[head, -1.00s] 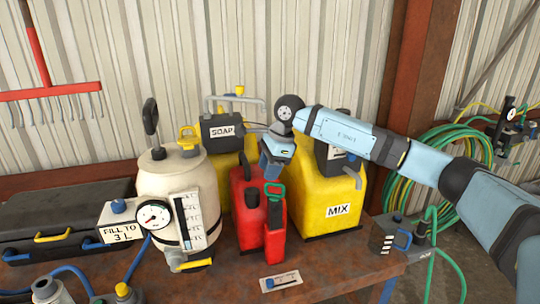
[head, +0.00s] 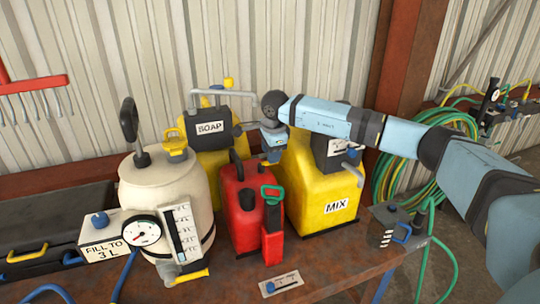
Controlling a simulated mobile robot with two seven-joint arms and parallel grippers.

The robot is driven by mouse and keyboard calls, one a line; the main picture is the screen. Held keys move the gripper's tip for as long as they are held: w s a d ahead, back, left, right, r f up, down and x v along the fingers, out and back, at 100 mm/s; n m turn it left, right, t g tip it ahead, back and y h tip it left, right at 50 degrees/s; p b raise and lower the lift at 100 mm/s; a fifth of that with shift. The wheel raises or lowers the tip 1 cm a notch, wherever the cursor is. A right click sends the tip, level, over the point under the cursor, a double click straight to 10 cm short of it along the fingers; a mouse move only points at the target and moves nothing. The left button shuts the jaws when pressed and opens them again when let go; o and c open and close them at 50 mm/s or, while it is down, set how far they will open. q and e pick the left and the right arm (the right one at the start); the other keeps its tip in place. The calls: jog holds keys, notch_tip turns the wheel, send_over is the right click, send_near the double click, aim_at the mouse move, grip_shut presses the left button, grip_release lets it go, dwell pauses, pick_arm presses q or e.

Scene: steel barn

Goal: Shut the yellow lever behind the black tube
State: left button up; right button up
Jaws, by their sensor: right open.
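A yellow lever (head: 190,277) sits low on the front of the cream tank (head: 150,195), at the foot of the sight gauge. It lies roughly crosswise, tilted up to the right. The gauge has a dark upright tube (head: 177,235) beside a white scale. A smaller yellow lever-like part (head: 228,84) tops the grey pipe above the black SOAP box (head: 208,127). I cannot tell for sure which yellow part the task means. My right gripper (head: 275,154) is open and appears empty, above and behind the red can, left of the MIX jug. My left gripper is not in view.
A red can (head: 238,205) with a green-handled red part (head: 272,222) stands between the tank and the yellow MIX jug (head: 325,190). A black case (head: 50,215) lies left. Hoses hang at right. The bench front (head: 225,285) has some bare room around a small slider plate (head: 282,284).

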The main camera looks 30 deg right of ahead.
jog(key=shift+f, duration=0.95)
jog(key=shift+w+f, duration=0.3)
jog(key=shift+f, duration=0.25)
jog(key=shift+s, duration=0.1)
grip_shut()
